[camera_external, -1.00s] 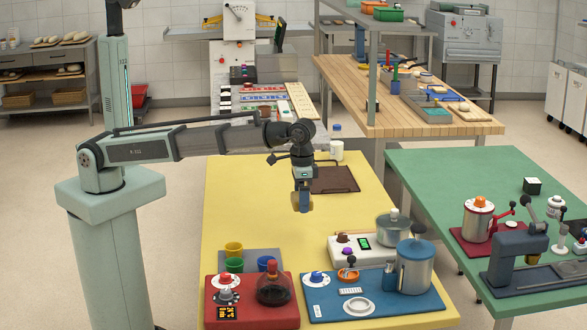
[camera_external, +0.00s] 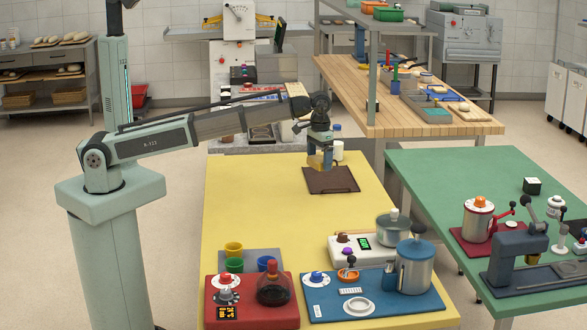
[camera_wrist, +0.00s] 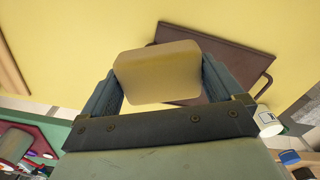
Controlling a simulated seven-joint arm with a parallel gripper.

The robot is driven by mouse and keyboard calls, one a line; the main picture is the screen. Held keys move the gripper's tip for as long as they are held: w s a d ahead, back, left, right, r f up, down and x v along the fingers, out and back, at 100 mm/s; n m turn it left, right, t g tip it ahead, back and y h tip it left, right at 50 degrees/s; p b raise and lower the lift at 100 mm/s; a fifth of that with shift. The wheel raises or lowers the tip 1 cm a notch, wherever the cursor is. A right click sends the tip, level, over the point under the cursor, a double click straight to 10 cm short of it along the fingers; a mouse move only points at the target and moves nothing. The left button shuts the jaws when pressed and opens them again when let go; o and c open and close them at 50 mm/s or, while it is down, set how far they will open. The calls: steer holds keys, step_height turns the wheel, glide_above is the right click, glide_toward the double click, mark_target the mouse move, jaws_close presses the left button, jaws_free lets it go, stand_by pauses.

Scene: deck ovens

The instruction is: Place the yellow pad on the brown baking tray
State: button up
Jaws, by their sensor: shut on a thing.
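The yellow pad (camera_wrist: 158,72) is held between the two fingers of my gripper (camera_wrist: 160,85) in the wrist view. It looks like a rounded yellow-tan block. In the external view my gripper (camera_external: 320,160) is over the back edge of the brown baking tray (camera_external: 331,182), with the pad showing small between the fingers. The tray is flat and dark brown with handles, on the far part of the yellow table. In the wrist view the tray (camera_wrist: 230,57) lies beyond the pad, partly hidden by it. I cannot tell whether the pad touches the tray.
The yellow table (camera_external: 265,205) is clear left of and in front of the tray. A white bottle (camera_external: 337,149) stands close behind the tray's right side. A pot (camera_external: 393,230), a steel canister (camera_external: 415,267) and red and blue stations fill the near end.

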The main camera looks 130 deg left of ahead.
glide_toward(330, 179)
steer(key=s+d+r, duration=0.1)
steer(key=d+r, duration=0.2)
steer(key=a, duration=0.2)
steer(key=shift+w+a+f+m, duration=0.2)
steer(key=shift+f+m, duration=0.65)
steer(key=shift+f, duration=0.7)
steer(key=shift+w+a+f+m, duration=0.1)
steer(key=shift+a+f+m, duration=0.15)
steer(key=shift+f+m, duration=0.95)
steer(key=shift+w+a+f+m, duration=0.15)
steer(key=shift+f+m, duration=0.3)
steer(key=shift+f, duration=1.5)
steer(key=shift+f, duration=0.1)
steer(key=o, duration=0.7)
steer(key=shift+c, duration=0.2)
step_height(330, 179, up, 12)
